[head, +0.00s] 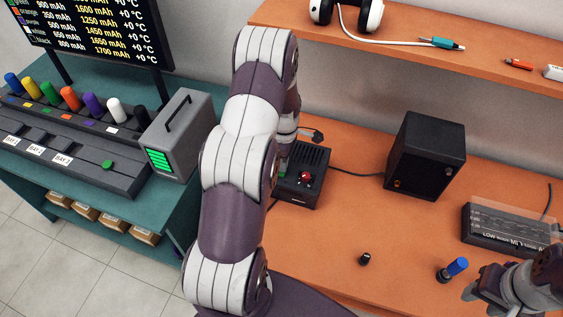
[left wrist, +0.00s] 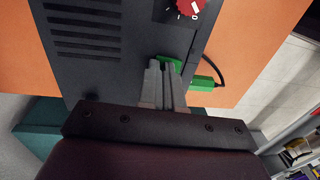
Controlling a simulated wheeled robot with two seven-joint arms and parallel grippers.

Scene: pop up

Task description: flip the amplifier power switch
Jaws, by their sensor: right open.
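The amplifier (head: 316,160) is a dark box with a vented top and a red knob (head: 305,176), on the orange bench behind my left arm. In the left wrist view the amplifier (left wrist: 105,65) fills the upper left, its red knob (left wrist: 186,10) at the top edge. My left gripper (left wrist: 165,68) has its fingers together at the amplifier's edge, by a small green part (left wrist: 172,62) partly hidden behind the fingertips. I cannot tell whether they touch it. In the head view my arm mostly hides this gripper. My right gripper (head: 482,291) is open and empty at lower right.
A black speaker (head: 426,157) stands right of the amplifier, joined by a cable. A blue-capped item (head: 453,269) and a small black knob (head: 365,258) are near the bench front. A grey device (head: 510,230) sits at right. A shelf (head: 420,28) hangs above.

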